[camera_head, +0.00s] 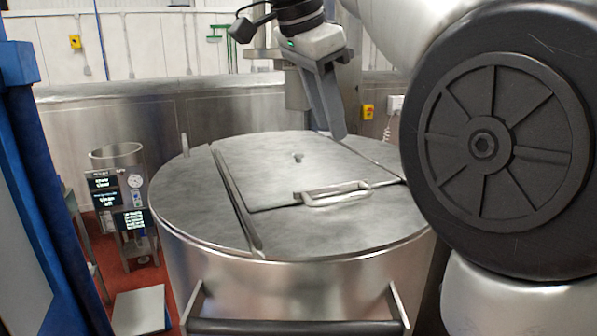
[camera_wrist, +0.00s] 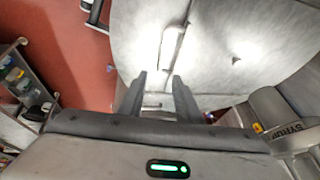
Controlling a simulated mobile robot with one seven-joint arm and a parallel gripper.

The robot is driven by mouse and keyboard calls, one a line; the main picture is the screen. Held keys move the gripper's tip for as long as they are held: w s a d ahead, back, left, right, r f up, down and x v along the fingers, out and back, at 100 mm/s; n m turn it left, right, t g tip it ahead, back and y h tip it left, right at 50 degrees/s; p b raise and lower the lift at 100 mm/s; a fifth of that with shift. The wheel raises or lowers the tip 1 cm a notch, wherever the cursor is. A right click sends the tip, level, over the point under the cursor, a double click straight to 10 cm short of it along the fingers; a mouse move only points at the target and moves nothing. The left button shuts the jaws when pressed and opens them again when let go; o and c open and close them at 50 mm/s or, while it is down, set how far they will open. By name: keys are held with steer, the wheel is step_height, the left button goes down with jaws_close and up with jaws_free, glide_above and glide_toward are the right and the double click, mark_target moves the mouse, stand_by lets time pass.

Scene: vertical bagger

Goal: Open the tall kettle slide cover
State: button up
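The tall kettle (camera_head: 300,284) is a wide steel drum with a round flat top. Its slide cover (camera_head: 265,165) is a flat grey panel lying on the top, beside a long straight rail (camera_head: 235,200). A pale bar handle (camera_head: 335,193) stands on the cover's near edge, and a small knob (camera_head: 297,157) sits farther back. My gripper (camera_head: 338,134) hangs above the far right part of the top, apart from the handle. In the wrist view its two fingers (camera_wrist: 159,76) are spread with nothing between them. The bright handle (camera_wrist: 171,46) shows beyond the fingertips there.
A dark horizontal bar (camera_head: 295,327) runs across the kettle's front. A control panel (camera_head: 118,198) and a small steel vessel stand at left. A blue frame (camera_head: 45,190) edges the far left. A steel wall (camera_head: 110,120) stands behind the kettle. Red floor shows at left.

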steer(key=b, duration=0.1)
glide_toward(350, 194)
steer(key=shift+m, duration=0.3)
steer(key=x, duration=0.7)
steer(key=shift+w+d+f, duration=0.1)
steer(key=shift+f, duration=0.2)
jaws_close()
